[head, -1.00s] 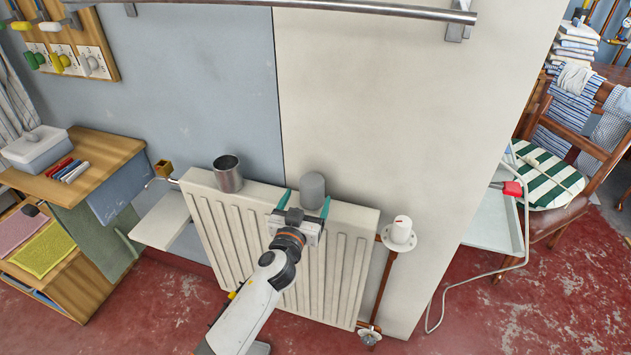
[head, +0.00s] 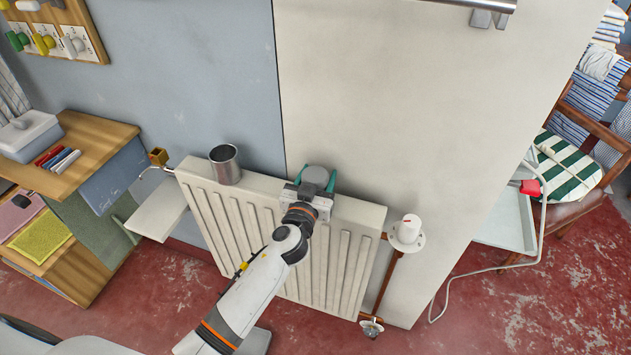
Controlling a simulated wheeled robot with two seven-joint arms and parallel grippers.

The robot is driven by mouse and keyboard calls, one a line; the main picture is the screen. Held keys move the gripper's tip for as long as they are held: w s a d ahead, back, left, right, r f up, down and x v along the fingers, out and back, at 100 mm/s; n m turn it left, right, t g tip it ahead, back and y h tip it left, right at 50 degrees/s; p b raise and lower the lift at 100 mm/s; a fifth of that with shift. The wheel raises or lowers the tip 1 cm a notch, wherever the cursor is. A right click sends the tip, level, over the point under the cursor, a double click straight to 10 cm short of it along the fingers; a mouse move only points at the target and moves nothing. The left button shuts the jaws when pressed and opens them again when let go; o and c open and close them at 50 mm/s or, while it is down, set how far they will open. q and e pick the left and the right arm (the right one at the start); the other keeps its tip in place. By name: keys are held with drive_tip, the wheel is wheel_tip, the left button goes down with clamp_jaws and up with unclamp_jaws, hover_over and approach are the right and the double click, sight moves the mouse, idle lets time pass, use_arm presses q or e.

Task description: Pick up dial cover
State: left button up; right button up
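A grey, round-topped cylinder (head: 317,176), which I take for the dial cover, stands on the right half of the radiator's top. My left gripper (head: 316,180) reaches it from the front, with a teal finger on each side of it. The fingers are close to its sides; whether they press on it cannot be told. The gripper body hides its lower part. My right gripper is not in view.
The white radiator (head: 262,212) stands against the wall. An open metal cup (head: 225,165) is on its top, to the left. A white shelf (head: 158,222) juts out at its left end. A metal rail (head: 480,6) crosses above at the upper right.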

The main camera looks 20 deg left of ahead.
use_arm(q)
drive_tip(key=c, duration=0.4)
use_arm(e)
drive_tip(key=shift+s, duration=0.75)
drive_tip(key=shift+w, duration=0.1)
